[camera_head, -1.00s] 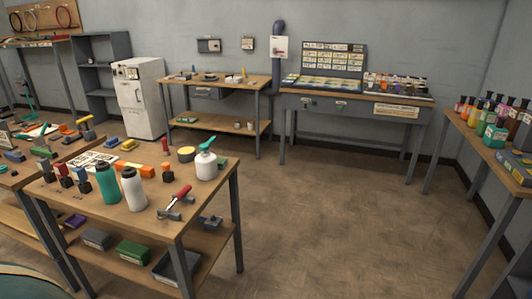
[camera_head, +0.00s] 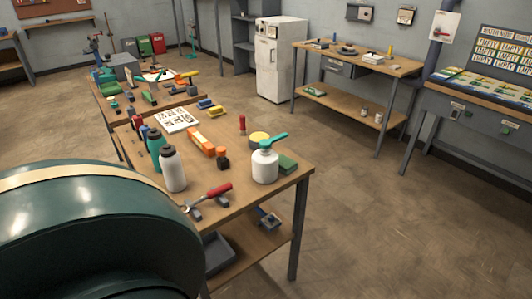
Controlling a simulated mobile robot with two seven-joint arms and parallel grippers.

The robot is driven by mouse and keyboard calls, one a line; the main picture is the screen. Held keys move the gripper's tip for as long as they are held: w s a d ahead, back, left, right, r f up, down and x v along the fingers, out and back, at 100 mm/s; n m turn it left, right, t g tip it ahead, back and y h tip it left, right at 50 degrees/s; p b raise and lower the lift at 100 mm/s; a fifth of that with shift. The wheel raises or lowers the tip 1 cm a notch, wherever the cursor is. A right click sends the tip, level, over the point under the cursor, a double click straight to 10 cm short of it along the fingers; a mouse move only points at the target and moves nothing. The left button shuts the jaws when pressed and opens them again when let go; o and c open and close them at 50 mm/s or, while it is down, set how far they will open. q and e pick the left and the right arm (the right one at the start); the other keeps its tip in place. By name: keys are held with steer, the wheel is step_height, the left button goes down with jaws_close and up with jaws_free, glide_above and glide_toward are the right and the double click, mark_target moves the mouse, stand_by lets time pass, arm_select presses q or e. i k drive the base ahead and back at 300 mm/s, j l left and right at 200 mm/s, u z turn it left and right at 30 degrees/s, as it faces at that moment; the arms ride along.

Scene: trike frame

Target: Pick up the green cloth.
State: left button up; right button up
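No plainly recognisable green cloth shows. A small flat green piece (camera_head: 287,163) lies on the near wooden table (camera_head: 235,200), just right of the white bottle with the teal top (camera_head: 265,165). It looks like a cloth or a pad, and I cannot tell which. The bottle hides part of it. Neither of my grippers is in view.
A large dark green rounded body with a cream stripe (camera_head: 85,240) fills the lower left, close to me. The floor to the right (camera_head: 390,240) is clear.

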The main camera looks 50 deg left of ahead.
mark_target(287, 165)
steer(key=i+l+u, duration=0.1)
steer(key=u, duration=0.35)
steer(key=i+l+u, duration=0.25)
steer(key=u, duration=0.2)
steer(key=i+l+u, duration=0.2)
steer(key=u, duration=0.25)
